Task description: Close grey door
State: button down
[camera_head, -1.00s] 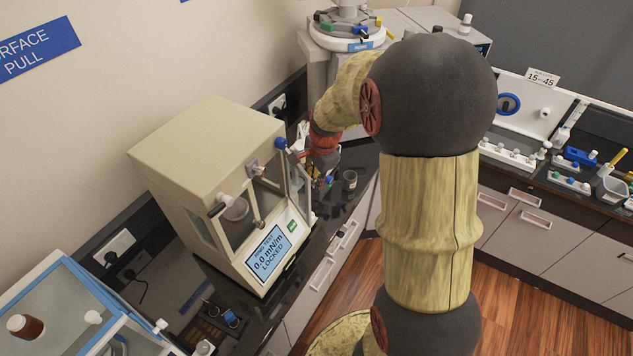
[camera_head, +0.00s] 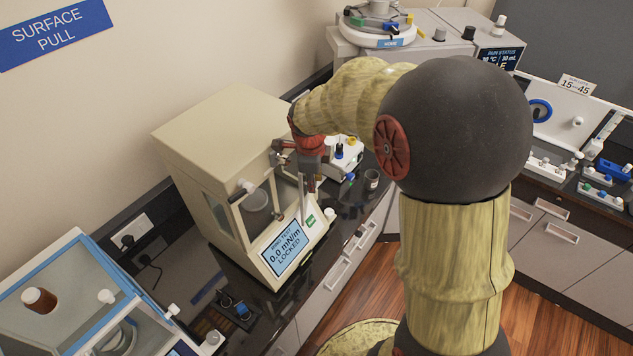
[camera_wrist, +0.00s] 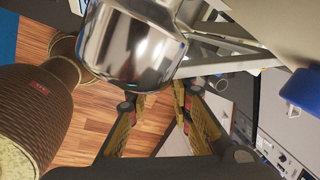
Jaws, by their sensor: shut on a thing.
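The beige cabinet (camera_head: 232,130) stands on the dark bench, with a screen reading "0.0 mN/m LOCKED" on its sloped front. The grey-framed door (camera_wrist: 225,62) crosses the upper middle of the wrist view; in the head view it is largely hidden by my gripper at the cabinet's front right. My gripper (camera_head: 307,184) points down there, its fingers close to the door frame. In the wrist view my gripper (camera_wrist: 165,95) has its fingers drawn in near the frame; the exact contact is hidden. A shiny metal cylinder (camera_wrist: 130,42) and a blue knob (camera_wrist: 300,90) are close by.
A small dark jar (camera_head: 372,180) and a white device (camera_head: 343,152) stand right of the cabinet. A blue-edged glass case (camera_head: 70,290) is at the lower left. A small control block (camera_head: 240,310) lies in front. The wooden floor is clear.

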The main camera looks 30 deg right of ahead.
dwell(0.3)
jog(key=c, duration=1.7)
grip_release()
jog(key=shift+o, duration=0.6)
jog(key=v, duration=1.2)
jog(key=shift+w, duration=0.1)
